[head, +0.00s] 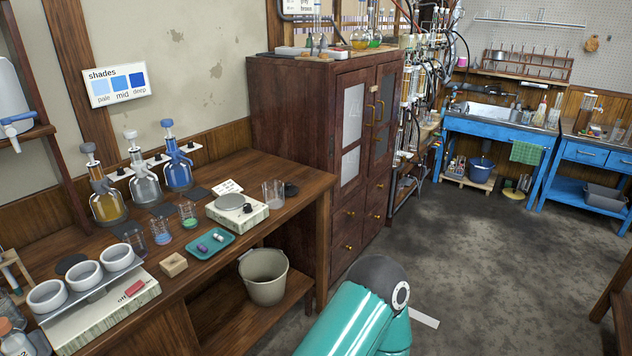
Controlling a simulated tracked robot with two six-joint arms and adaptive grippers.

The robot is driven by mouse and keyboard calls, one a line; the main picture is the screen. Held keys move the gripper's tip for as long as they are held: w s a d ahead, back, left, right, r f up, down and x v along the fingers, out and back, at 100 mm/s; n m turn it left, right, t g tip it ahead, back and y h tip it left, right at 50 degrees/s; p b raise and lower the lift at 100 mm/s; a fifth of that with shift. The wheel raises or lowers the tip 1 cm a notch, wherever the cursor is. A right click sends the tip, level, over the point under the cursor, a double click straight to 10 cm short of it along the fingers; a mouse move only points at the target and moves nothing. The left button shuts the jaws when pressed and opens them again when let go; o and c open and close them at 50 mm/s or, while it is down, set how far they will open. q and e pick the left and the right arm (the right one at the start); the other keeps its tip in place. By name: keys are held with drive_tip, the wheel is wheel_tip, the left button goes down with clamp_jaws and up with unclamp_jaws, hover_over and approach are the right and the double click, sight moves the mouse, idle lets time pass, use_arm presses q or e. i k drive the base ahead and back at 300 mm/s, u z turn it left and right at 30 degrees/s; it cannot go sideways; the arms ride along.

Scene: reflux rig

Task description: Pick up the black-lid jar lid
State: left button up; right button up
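I cannot make out for certain which object is the black-lid jar lid. Another flat dark disc (71,263) lies behind the white bowls at the left. A teal part of one of my arms reaches in from the bottom middle, but neither gripper shows.
The wooden bench (250,166) carries pump bottles (178,170), a balance (238,213), a teal tray (208,246) and white bowls (86,275). A bucket (264,278) stands on the lower shelf. A tall cabinet (300,115) stands behind.

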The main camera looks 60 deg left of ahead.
sight(290, 190)
drive_tip(key=z, duration=0.1)
drive_tip(key=i, duration=1.9)
drive_tip(key=u, duration=1.4)
drive_tip(key=i, duration=0.2)
drive_tip(key=u, duration=2.8)
drive_tip(key=i, duration=1)
drive_tip(key=z, duration=0.5)
